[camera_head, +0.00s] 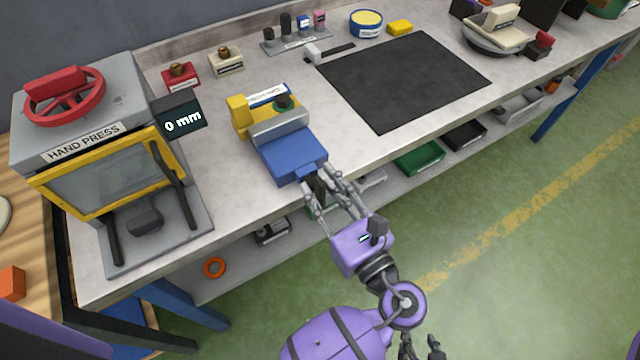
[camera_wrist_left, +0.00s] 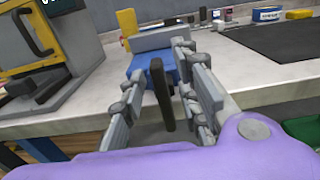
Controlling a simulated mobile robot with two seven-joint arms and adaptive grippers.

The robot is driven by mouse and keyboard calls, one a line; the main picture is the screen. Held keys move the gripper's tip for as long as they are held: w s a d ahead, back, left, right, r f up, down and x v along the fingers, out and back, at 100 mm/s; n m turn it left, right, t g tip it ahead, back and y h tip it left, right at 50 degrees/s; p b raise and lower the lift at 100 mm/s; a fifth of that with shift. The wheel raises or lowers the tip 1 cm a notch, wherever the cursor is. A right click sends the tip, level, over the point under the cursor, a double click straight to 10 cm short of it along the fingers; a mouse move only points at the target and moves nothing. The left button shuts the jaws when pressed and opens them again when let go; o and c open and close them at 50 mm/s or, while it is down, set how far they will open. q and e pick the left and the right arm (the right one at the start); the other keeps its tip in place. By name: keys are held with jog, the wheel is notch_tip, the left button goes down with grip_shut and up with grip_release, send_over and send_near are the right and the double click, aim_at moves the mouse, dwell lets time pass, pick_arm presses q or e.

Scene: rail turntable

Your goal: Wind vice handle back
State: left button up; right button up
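The vice (camera_head: 290,155) is blue with grey jaws and a yellow back part, and sits at the front edge of the bench. It also shows in the left wrist view (camera_wrist_left: 150,62). Its dark bar handle (camera_wrist_left: 160,95) hangs about upright at the vice's front. In the head view the handle (camera_head: 320,190) is partly hidden by my fingers. My left gripper (camera_head: 334,196) is open, with its grey fingers on either side of the handle and gaps visible beside it. My right gripper (camera_head: 422,348) is at the bottom edge, partly cut off, with dark fingers apart and empty.
A hand press (camera_head: 85,150) with a red wheel and yellow frame stands left of the vice. A black mat (camera_head: 405,80) lies to the right. Small blocks (camera_head: 226,62) stand behind. A shelf with bins (camera_head: 418,158) is below the bench top.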

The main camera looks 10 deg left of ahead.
pick_arm(q)
jog(key=shift+w+a, duration=0.25)
jog(key=shift+w, duration=0.1)
pick_arm(e)
jog(key=shift+w, duration=0.1)
pick_arm(q)
grip_shut()
pick_arm(e)
jog(key=shift+w+r, duration=0.3)
jog(key=shift+w, duration=0.2)
jog(key=shift+a, duration=0.1)
